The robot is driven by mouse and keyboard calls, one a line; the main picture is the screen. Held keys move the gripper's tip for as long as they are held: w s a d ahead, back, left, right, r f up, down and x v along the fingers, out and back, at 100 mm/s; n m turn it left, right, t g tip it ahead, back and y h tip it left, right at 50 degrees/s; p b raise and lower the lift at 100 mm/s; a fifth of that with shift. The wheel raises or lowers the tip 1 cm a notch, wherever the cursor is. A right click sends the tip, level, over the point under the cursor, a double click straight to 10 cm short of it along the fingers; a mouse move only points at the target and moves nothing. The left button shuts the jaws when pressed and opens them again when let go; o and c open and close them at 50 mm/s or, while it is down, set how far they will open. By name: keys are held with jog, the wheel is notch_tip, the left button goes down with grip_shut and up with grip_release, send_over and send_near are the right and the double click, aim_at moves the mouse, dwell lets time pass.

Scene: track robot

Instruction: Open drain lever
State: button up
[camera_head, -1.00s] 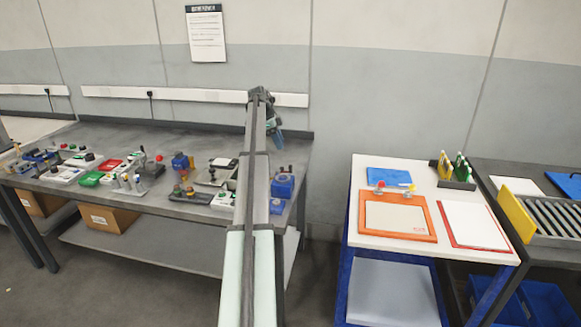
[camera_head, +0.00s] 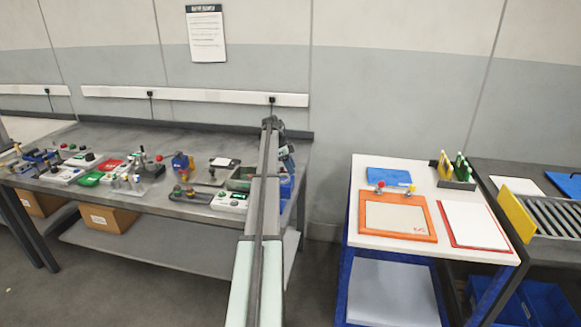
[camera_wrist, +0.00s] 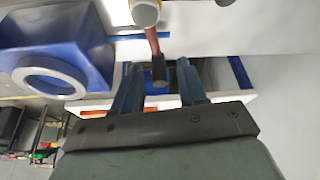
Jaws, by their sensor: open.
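In the wrist view, a red rod with a dark grip end (camera_wrist: 159,68), which looks like the drain lever, reaches down from a pale collar with a yellowish rim (camera_wrist: 146,14). My gripper (camera_wrist: 158,78) is open, with one blue-grey finger on each side of the dark end. I cannot tell whether either finger touches it. In the head view my gripper (camera_head: 287,158) is at the right end of the long grey bench. Blue equipment (camera_head: 287,186) there is partly hidden by my arm, and the lever cannot be made out.
A blue block with a white ring (camera_wrist: 50,80) is close on the left in the wrist view. Several small devices stand along the grey bench (camera_head: 110,138), with a grey-green tray (camera_head: 240,177) left of my arm. A white-topped table (camera_head: 345,220) stands apart at right.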

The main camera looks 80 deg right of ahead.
grip_shut()
dwell(0.4)
jog(key=shift+d+n, duration=0.15)
jog(key=shift+n, duration=0.15)
jog(key=n, duration=0.1)
jog(key=d+n+h, duration=0.1)
jog(key=n, duration=0.1)
jog(key=shift+w+d, duration=0.1)
jog(key=shift+w, duration=0.15)
jog(key=n, duration=0.1)
jog(key=w+d+n+t+h, duration=0.1)
jog(key=n, duration=0.1)
jog(key=shift+d+h, duration=0.2)
jog(key=shift+h, duration=0.1)
jog(key=n, duration=0.1)
jog(key=w+n+t, duration=0.1)
jog(key=n, duration=0.1)
jog(key=d+n+h, duration=0.1)
jog(key=shift+w+d+n+t, duration=0.1)
jog(key=shift+w+n+t, duration=0.2)
jog(key=shift+n, duration=0.1)
jog(key=shift+w+d+n+t, duration=0.1)
jog(key=shift+w+n+t, duration=0.2)
jog(key=shift+n, duration=0.4)
jog(key=shift+w+d+n+t, duration=0.1)
jog(key=shift+w+n+t, duration=0.2)
jog(key=shift+n, duration=0.4)
jog(key=shift+w, duration=0.15)
